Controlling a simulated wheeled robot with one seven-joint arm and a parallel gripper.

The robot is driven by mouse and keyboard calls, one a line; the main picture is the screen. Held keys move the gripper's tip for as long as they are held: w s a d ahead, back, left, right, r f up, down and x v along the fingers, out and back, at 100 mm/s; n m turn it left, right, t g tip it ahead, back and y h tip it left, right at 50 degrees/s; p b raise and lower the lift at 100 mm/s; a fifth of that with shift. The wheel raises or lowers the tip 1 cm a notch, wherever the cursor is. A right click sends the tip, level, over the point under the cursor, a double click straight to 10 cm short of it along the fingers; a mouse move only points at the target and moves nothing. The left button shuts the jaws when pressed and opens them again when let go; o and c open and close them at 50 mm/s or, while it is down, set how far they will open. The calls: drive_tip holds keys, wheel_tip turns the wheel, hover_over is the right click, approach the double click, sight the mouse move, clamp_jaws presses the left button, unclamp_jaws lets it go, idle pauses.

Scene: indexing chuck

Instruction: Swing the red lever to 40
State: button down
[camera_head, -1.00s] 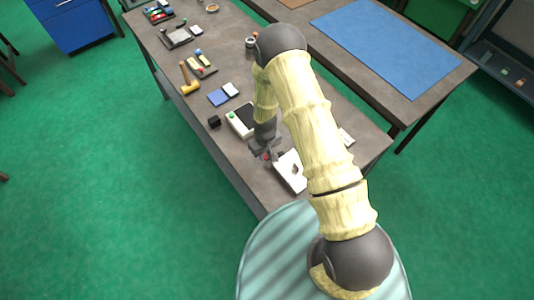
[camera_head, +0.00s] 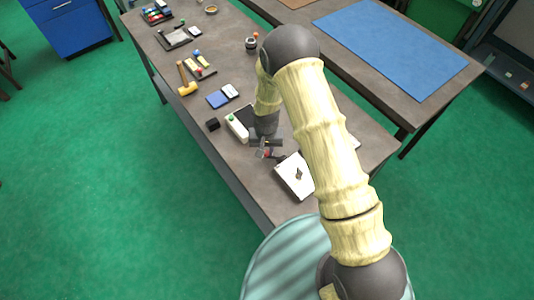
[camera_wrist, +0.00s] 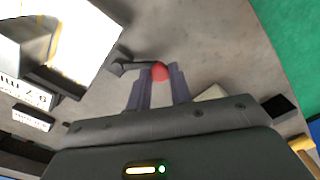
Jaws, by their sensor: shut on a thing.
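The red lever knob (camera_wrist: 159,72) sits between the fingertips of my gripper (camera_wrist: 159,84) in the wrist view. A dark lever arm (camera_wrist: 138,64) runs left from the knob toward the white-topped chuck box (camera_wrist: 65,30). In the head view my gripper (camera_head: 266,150) is just left of the chuck box (camera_head: 293,180), low over the table. A dark pointed piece (camera_head: 299,174) shows on the box top. My gripper is shut on the red knob. The scale and the 40 mark cannot be read, and labels on the box side are only partly legible.
The workbench (camera_head: 240,175) carries a white device with a green button (camera_head: 236,128) behind my gripper. A black cube (camera_head: 213,124), blue pad (camera_head: 217,99) and mallet (camera_head: 187,88) lie farther back. Bare tabletop lies left of the chuck box.

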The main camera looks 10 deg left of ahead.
drive_tip(key=shift+w+m, duration=0.25)
drive_tip(key=shift+m, duration=0.15)
drive_tip(key=c, duration=1.3)
unclamp_jaws()
drive_tip(key=shift+o, duration=0.2)
wheel_tip(320, 180, up, 17)
drive_tip(key=b, duration=0.3)
drive_tip(key=shift+r+b, duration=0.2)
drive_tip(key=shift+b, duration=0.1)
